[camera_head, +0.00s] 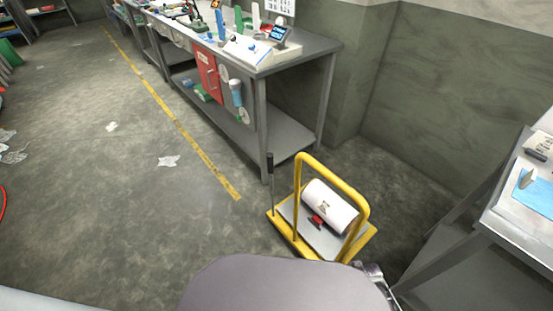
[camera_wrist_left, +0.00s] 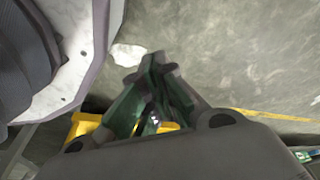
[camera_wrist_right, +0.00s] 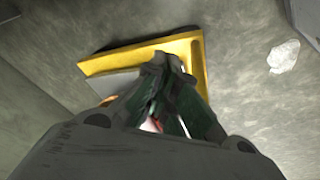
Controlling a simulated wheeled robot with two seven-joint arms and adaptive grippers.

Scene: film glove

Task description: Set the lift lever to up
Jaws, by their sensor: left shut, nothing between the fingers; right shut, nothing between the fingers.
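A yellow cart (camera_head: 366,192) stands on the floor, carrying a white roll (camera_head: 331,205) and a small red and black item (camera_head: 317,221). A thin lever with a dark grip (camera_head: 270,161) stands nearly upright at the cart's left corner. It appears to be the lift lever; any up or down marking is too small to see. My left gripper (camera_wrist_left: 153,70) is shut and empty in the left wrist view, with yellow cart parts behind it. My right gripper (camera_wrist_right: 165,62) is shut and empty above a yellow-edged corner. Neither gripper shows in the head view.
A metal workbench (camera_head: 290,62) with tools stands behind the cart. Another table (camera_head: 515,225) stands at the right, with a narrow gap to the cart. Open floor lies left, with a yellow line (camera_head: 180,125) and scraps of film (camera_head: 168,161).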

